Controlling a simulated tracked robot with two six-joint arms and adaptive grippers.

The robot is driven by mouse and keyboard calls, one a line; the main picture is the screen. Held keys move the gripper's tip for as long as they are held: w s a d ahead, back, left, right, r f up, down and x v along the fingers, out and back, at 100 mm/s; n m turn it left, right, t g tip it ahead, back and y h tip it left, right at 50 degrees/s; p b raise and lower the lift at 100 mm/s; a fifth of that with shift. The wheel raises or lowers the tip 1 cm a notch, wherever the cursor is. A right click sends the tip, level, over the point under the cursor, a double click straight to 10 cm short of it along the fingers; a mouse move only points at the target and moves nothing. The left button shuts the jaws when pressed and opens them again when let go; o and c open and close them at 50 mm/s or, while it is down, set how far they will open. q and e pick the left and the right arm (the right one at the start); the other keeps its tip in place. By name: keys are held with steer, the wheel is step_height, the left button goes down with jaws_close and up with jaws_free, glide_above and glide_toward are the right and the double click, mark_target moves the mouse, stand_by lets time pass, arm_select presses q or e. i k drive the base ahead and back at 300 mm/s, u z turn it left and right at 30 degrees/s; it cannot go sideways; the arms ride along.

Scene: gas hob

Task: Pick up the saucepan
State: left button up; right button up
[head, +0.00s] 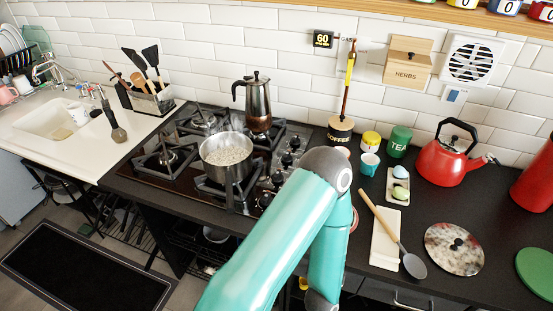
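The saucepan (224,171) is a steel pot standing upright on a front burner of the black gas hob (140,176). Pale, whitish contents fill it close to the rim. I cannot make out its handle. A teal arm of mine rises from the bottom and bends at an elbow just right of the saucepan, covering part of the hob's right edge and the counter front. Neither of my grippers is visible, and nothing of mine visibly holds the saucepan.
A moka pot (257,107) stands behind the saucepan. Right are a coffee jar (340,131), a green tea tin (398,142), a red kettle (443,164), a grey spoon (413,265) and a round marbled lid (453,264). A sink (50,118) is at left.

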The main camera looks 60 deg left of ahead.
mark_target(227, 157)
steer(key=z, duration=0.25)
steer(key=k, duration=1.5)
steer(key=u, duration=3.8)
steer(key=k, duration=0.1)
steer(key=z, duration=1.8)
steer(key=i, duration=1.15)
